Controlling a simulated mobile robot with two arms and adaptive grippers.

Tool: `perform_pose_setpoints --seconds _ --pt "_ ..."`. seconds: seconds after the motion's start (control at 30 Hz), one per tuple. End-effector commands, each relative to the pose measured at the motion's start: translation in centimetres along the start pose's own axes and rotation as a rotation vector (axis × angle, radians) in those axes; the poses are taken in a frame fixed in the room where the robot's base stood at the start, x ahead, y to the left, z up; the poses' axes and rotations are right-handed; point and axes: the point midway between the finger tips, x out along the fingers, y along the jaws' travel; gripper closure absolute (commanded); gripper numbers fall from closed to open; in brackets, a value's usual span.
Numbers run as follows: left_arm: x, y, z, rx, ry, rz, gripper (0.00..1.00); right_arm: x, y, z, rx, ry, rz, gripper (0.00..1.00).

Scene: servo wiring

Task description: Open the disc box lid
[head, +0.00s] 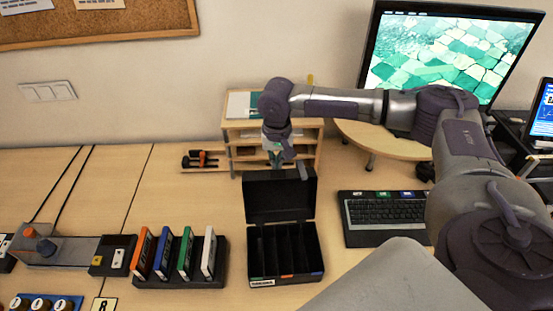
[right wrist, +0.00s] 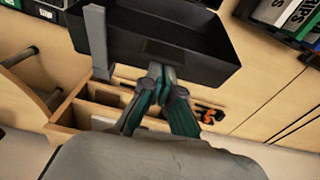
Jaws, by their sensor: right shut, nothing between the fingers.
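The black disc box (head: 284,277) stands on the desk, with empty-looking slots and a label at its front. Its lid (head: 278,196) is raised at the back, and the slots below are uncovered. A grey tab (head: 302,170) sticks up at the lid's top right; it also shows in the right wrist view (right wrist: 97,42). My right gripper (head: 275,160) is at the lid's top edge, on its far side. In the right wrist view its fingertips (right wrist: 160,70) are together and empty, by the lid (right wrist: 200,65); contact is unclear. My left gripper is out of view.
A rack (head: 180,276) with several coloured cases stands left of the box. A keyboard (head: 385,212) lies to the right, below a monitor (head: 450,50). A wooden organizer (head: 245,135) stands behind the lid. Orange-handled tools (head: 198,160) lie beside it.

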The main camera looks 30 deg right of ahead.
Motion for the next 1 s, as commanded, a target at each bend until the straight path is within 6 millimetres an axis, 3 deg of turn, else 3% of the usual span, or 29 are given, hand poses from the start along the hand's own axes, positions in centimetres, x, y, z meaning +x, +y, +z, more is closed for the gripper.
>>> perform_pose_setpoints --seconds 0.17,0.43,1.0 --pt "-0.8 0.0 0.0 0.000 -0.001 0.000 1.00 -0.4 0.0 0.4 -0.003 0.016 0.003 1.00" --pt "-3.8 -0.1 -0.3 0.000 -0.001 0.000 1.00 -1.3 0.1 3.3 -0.005 0.154 0.004 1.00" --pt "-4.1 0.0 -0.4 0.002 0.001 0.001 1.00 -1.3 0.1 3.8 0.001 0.203 0.000 1.00"
